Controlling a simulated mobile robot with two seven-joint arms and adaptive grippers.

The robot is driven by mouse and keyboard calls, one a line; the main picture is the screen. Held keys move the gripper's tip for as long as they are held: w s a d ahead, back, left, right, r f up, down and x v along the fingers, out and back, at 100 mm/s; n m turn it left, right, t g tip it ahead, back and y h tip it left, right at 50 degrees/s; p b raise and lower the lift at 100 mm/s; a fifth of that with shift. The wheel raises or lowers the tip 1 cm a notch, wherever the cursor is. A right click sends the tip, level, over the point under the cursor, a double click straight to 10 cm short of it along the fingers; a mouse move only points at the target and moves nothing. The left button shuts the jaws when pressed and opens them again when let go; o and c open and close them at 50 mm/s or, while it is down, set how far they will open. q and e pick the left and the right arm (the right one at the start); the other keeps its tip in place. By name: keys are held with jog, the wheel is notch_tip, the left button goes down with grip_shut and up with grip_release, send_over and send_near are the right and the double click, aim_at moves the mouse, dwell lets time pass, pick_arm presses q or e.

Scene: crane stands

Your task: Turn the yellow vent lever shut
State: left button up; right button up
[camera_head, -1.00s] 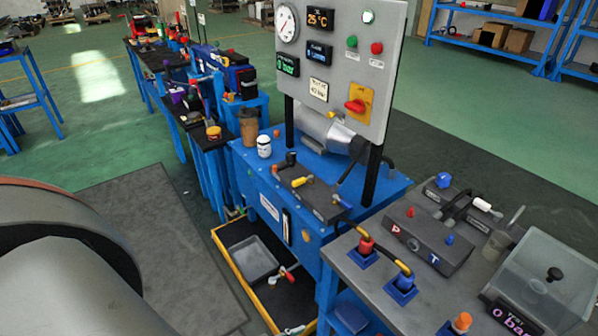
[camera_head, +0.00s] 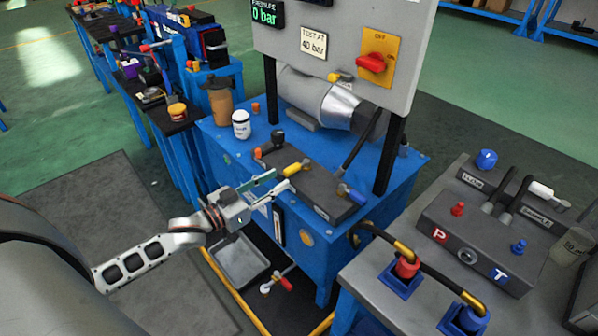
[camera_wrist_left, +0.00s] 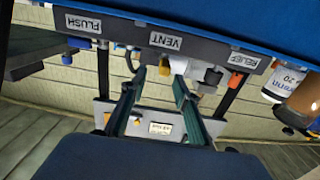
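The yellow vent lever (camera_head: 296,169) sits on the dark valve block (camera_head: 320,190) on the blue bench. A small yellow part of it shows in the left wrist view (camera_wrist_left: 164,67), near the VENT label (camera_wrist_left: 165,41). My left gripper (camera_head: 280,180) is open and empty, just in front of and slightly left of the lever. In the left wrist view its two fingers (camera_wrist_left: 160,78) stand apart with the yellow part between or just beyond their tips. I cannot tell whether they touch it. My right gripper is not in view.
A blue-handled lever (camera_head: 351,194) is right of the vent lever, and an orange knob (camera_head: 257,153) is to its left. A white bottle (camera_head: 241,125) and a brown cup (camera_head: 220,102) stand behind on the left. The gauge panel (camera_head: 330,40) rises behind. A hose joins the right-hand bench.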

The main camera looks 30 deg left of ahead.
aim_at(294, 166)
pick_arm(q)
jog(key=shift+w+a+r, duration=0.1)
jog(key=shift+w+a, duration=0.15)
jog(key=shift+w, duration=0.2)
jog(key=shift+w+r, duration=0.15)
jog(key=shift+w, duration=0.2)
jog(key=shift+b+x, duration=0.55)
jog(key=shift+x, duration=2.8)
jog(key=shift+d, duration=0.15)
grip_shut()
